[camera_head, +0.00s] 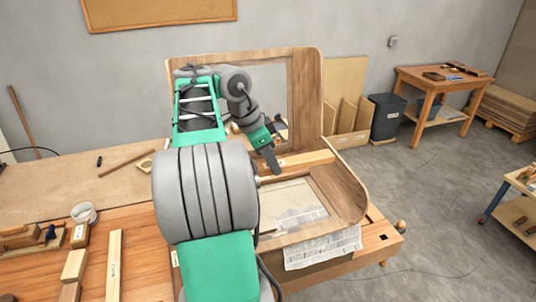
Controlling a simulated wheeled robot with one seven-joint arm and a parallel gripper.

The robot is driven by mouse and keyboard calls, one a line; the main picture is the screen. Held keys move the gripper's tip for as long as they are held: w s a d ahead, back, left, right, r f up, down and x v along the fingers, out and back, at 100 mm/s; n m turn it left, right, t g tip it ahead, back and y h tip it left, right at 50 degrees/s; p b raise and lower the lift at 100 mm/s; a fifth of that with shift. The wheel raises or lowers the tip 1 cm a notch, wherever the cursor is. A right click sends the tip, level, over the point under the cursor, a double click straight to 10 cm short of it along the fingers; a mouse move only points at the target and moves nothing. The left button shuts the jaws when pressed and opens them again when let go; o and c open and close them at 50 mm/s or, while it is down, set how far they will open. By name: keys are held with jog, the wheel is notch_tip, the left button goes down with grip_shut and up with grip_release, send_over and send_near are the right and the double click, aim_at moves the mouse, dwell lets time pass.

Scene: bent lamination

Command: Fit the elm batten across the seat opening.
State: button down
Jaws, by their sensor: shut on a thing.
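The bent-wood seat shell (349,190) stands on the bench, with an upright back frame and a seat opening low in front of it. A pale wooden batten (308,160), apparently the elm one, lies level over the rear part of the seat opening, running left to right. My gripper (274,166) is shut on this batten left of its middle. Newspaper (322,246) shows below and in front of the opening.
Another pale batten (113,265) with writing lies on the bench at front left, beside wooden blocks (74,265). My arm covers the shell's left side.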

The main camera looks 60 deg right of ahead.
notch_tip(320, 180, down, 14)
jog(key=b, duration=1.2)
jog(key=shift+r+b, duration=0.2)
jog(key=shift+b, duration=0.2)
jog(key=shift+w+a, duration=0.1)
jog(key=shift+f+b, duration=0.4)
jog(key=shift+f, duration=0.25)
dwell(0.4)
jog(key=c, duration=0.9)
grip_release()
jog(key=shift+o, duration=0.2)
notch_tip(320, 180, up, 14)
jog(key=p, duration=1.3)
jog(key=shift+f+p, duration=0.25)
jog(key=shift+p, duration=0.1)
jog(key=shift+r, duration=1.3)
